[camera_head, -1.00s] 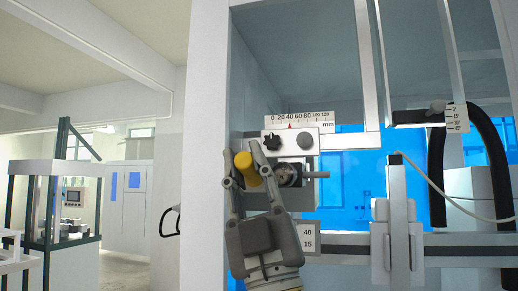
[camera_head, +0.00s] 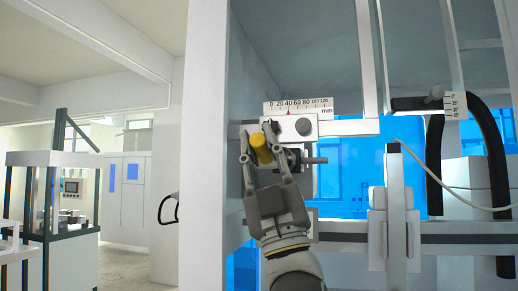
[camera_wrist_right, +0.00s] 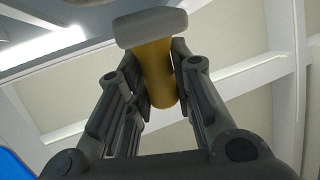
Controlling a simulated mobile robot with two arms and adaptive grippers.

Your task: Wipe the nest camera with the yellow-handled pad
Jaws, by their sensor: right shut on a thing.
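My right gripper (camera_head: 262,152) is shut on the yellow handle (camera_head: 261,148) of the pad. In the right wrist view the handle (camera_wrist_right: 155,75) sits between the fingers, and the pale grey pad head (camera_wrist_right: 150,27) lies beyond the fingertips. In the head view the pad head is hard to make out. Just right of the fingers is a dark round part with a short metal rod (camera_head: 312,160), under the ruler plate. It may be the nest camera, but I cannot tell for sure. Whether the pad touches it is unclear. My left gripper is not in view.
A ruler plate (camera_head: 298,105) with a red pointer and two dark knobs (camera_head: 303,126) are just above the gripper. A white post (camera_head: 205,200) stands close on the left. A rail with a grey bracket (camera_head: 395,230) and a black curved hose (camera_head: 490,150) are to the right.

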